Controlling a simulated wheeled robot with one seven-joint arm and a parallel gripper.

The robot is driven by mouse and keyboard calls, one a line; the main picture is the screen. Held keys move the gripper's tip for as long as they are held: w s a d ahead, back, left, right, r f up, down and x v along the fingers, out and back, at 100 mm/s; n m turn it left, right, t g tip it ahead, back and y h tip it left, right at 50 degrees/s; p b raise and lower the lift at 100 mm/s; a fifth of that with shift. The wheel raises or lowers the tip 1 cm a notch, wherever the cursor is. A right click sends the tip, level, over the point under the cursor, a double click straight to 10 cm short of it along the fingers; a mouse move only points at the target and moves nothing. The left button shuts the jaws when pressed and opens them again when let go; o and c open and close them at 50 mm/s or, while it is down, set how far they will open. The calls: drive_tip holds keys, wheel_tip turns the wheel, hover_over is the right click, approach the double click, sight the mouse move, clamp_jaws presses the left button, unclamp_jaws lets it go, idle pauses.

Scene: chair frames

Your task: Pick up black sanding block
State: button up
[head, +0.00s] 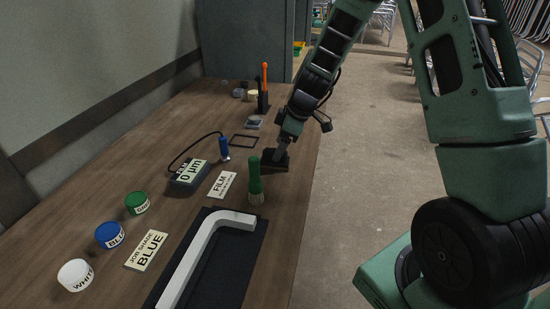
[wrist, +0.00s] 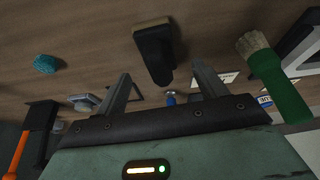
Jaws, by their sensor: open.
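The black sanding block (head: 270,164) lies on the wooden bench near its right edge, just past the green brush. In the wrist view the block (wrist: 155,55) is dark with a tan strip along its far end. It lies ahead of the space between my fingers. My gripper (head: 282,151) is low over the block in the head view and partly covers it. In the wrist view my gripper (wrist: 162,76) has its two fingers apart with nothing held between them. I cannot tell the exact gap between fingertips and block.
A green-handled brush (head: 255,182) stands close to the block and shows at right in the wrist view (wrist: 272,78). An orange-handled tool in a black holder (head: 264,90) stands farther back. A teal lump (wrist: 45,64) lies left in the wrist view. A blue-tipped gauge (head: 224,148) stands left.

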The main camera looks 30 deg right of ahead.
drive_tip(key=p+x, duration=0.1)
drive_tip(key=x, duration=0.4)
drive_tip(key=shift+w+a, duration=0.15)
drive_tip(key=shift+w, duration=0.05)
drive_tip(key=shift+r, duration=0.1)
drive_tip(key=c, duration=1.2)
